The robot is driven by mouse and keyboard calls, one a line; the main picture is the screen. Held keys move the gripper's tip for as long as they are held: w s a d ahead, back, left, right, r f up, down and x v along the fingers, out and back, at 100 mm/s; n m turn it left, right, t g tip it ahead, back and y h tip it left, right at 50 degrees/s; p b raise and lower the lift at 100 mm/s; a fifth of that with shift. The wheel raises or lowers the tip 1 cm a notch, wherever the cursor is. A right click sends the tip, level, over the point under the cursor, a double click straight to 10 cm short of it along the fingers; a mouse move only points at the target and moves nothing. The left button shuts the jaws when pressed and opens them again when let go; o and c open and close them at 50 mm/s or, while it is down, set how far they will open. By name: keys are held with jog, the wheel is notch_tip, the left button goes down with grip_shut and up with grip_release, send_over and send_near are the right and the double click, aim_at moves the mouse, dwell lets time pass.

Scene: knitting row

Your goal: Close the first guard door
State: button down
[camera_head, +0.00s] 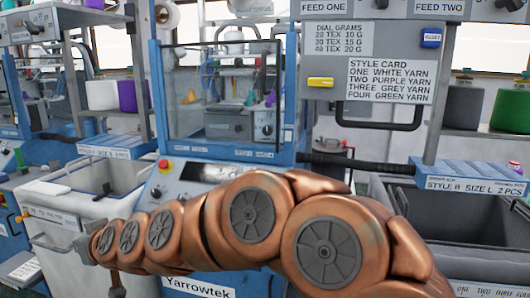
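The middle knitting machine has a blue-framed guard opening with a clear, dark-edged guard door (222,43) across its upper front. Yarn feeders and a grey carriage box show through it. I cannot tell whether this door stands slightly open or is fully shut, or whether it is the first one. My copper-coloured arm crosses the lower front of the picture, from the lower right to the left, below the door and apart from it in the picture. My gripper's fingertips are not visible.
A white bin (75,212) stands at the left and a dark bin (470,228) at the right. A control panel with a red button (163,164) sits below the door. A style card board (390,80) with a yellow switch (320,82) hangs right of it.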

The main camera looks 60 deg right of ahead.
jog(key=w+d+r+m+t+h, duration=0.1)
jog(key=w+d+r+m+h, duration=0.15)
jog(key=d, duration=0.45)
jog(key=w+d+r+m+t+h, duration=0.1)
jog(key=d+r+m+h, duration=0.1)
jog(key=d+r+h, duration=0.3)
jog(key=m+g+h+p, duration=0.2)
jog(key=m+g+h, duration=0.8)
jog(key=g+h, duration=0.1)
send_near(270, 150)
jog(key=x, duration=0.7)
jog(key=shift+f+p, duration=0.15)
jog(key=shift+p, duration=0.25)
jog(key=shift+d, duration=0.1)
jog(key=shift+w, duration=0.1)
